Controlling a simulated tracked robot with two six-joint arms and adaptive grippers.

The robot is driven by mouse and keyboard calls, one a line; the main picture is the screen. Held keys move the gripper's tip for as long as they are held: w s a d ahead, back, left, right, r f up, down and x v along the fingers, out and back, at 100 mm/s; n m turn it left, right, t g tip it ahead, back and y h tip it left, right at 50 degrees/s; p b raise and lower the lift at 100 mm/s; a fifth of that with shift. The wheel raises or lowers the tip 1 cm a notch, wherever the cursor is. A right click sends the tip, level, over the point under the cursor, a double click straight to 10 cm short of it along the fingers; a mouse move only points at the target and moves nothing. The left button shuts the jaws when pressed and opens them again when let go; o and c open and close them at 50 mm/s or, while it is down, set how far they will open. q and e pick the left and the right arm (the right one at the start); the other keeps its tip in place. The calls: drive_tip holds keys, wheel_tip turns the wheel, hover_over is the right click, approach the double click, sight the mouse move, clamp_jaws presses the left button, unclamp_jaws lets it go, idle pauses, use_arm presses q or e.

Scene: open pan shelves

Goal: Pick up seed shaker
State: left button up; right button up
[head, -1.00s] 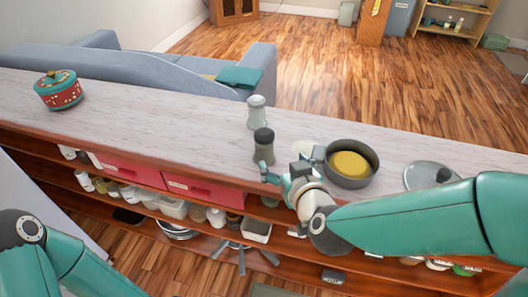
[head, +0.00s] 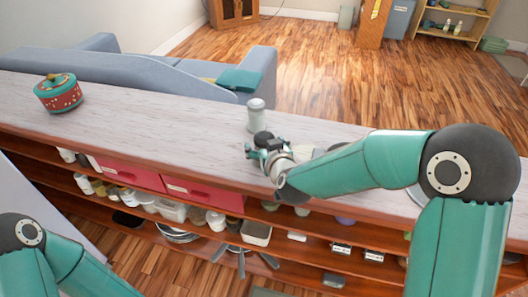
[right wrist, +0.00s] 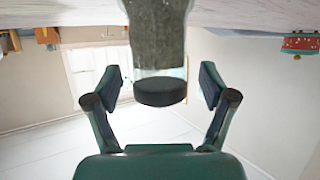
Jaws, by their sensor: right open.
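The dark shaker with a black lid (head: 263,137) stands on the shelf top; my right gripper hides most of its body in the head view. In the right wrist view the shaker (right wrist: 158,45) appears upside down, with dark speckled contents behind clear walls. My right gripper (head: 257,149) is open at the shaker, with its fingers apart on either side of the lid in the wrist view (right wrist: 161,86). Gaps show between lid and fingers. A second, pale shaker with a grey lid (head: 256,115) stands just behind. My left gripper is out of view.
A red and green lidded pot (head: 59,93) stands at the far left of the shelf top (head: 160,115). The top between it and the shakers is clear. Red bins (head: 205,193) and jars fill the shelves below. A blue sofa (head: 170,78) stands behind.

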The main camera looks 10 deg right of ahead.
drive_tip(key=shift+x, duration=0.8)
drive_tip(key=c, duration=1.3)
drive_tip(key=shift+r, duration=0.15)
wheel_tip(320, 180, up, 20)
drive_tip(key=p, duration=0.8)
